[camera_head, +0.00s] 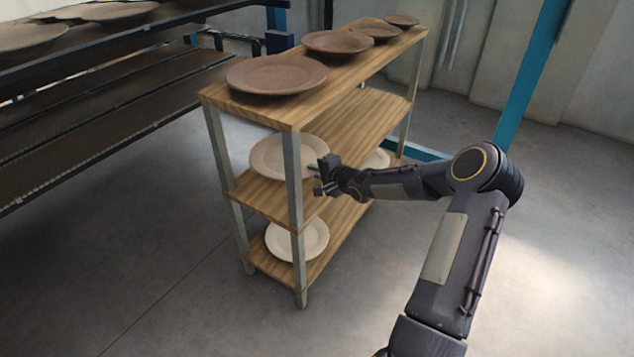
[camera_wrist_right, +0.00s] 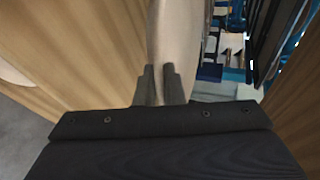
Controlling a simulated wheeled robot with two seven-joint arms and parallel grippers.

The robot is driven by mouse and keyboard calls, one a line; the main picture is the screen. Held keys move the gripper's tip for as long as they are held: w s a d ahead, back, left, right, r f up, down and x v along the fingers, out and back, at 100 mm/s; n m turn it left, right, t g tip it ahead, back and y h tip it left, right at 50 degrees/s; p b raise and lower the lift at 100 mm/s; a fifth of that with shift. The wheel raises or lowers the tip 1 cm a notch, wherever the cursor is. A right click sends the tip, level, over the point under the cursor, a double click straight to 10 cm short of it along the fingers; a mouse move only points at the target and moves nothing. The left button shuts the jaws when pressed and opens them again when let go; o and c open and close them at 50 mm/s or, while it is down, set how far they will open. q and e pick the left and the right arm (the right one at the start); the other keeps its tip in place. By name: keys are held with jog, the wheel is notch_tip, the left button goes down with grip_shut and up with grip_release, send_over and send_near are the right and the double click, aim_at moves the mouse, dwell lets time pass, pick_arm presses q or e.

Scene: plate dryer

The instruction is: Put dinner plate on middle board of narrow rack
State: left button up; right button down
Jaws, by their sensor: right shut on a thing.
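The narrow rack (camera_head: 290,205) has wooden boards on grey metal legs. A pale dinner plate (camera_head: 275,157) is over the near end of the middle board (camera_head: 262,194), between the posts. My right gripper (camera_head: 322,174) is at the right side of the rack, shut on the edge of this plate. The right wrist view shows the plate (camera_wrist_right: 168,50) between the two fingers (camera_wrist_right: 165,85). Whether the plate touches the board is not clear. My left gripper is not in view.
Several brown plates (camera_head: 276,74) stand on the top board (camera_head: 295,110). A dark multi-level rack (camera_head: 110,125) stands at left. Open floor (camera_head: 560,250) is at right.

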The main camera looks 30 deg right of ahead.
notch_tip(320, 180, down, 5)
jog(key=b, duration=0.2)
jog(key=shift+w+b, duration=0.1)
jog(key=shift+b, duration=0.3)
jog(key=c, duration=1.8)
grip_release()
jog(key=shift+f, duration=0.25)
